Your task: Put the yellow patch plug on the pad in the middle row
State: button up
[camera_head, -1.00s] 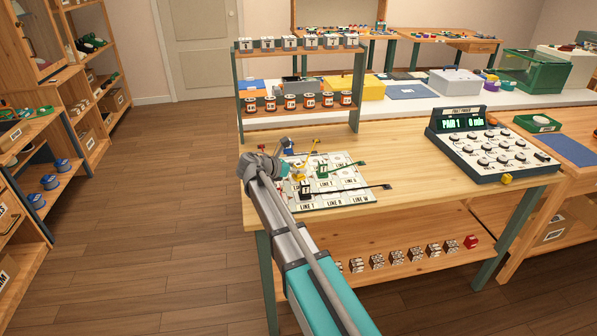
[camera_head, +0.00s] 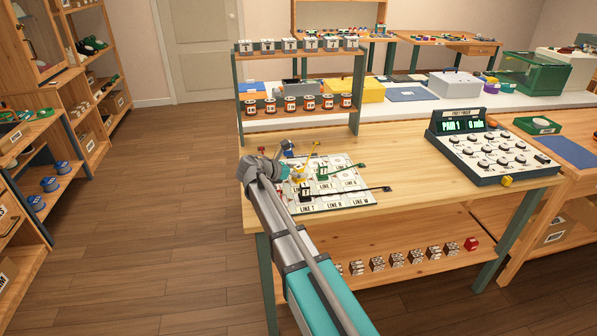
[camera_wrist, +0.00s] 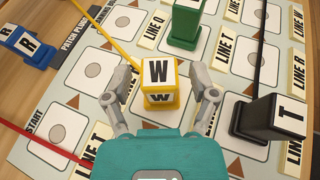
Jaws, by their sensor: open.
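The yellow patch plug (camera_wrist: 160,97), a block marked W with a yellow cord, stands upright on the pale patch board (camera_wrist: 60,98) in the wrist view. It seems to stand on a tile in the board's interior; its underside is hidden. In the head view the yellow plug (camera_head: 298,172) shows just right of my gripper (camera_wrist: 159,82). My gripper is open, one finger on each side of the plug, with gaps showing. Round grey pads, such as one pad (camera_wrist: 98,63), lie on the board. My arm hides part of the board in the head view.
A green plug (camera_wrist: 185,28) stands beyond the yellow one. A black plug marked T (camera_wrist: 272,118) is close to my right finger. A blue plug marked R (camera_wrist: 28,45) is at the far left. A red cord (camera_wrist: 40,142) crosses the lower left. A shelf rack (camera_head: 300,87) stands behind.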

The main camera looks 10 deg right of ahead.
jog(key=shift+r, duration=0.1)
jog(key=shift+r, duration=0.15)
jog(key=p+v, duration=0.4)
jog(key=v, duration=0.8)
jog(key=shift+p, duration=0.4)
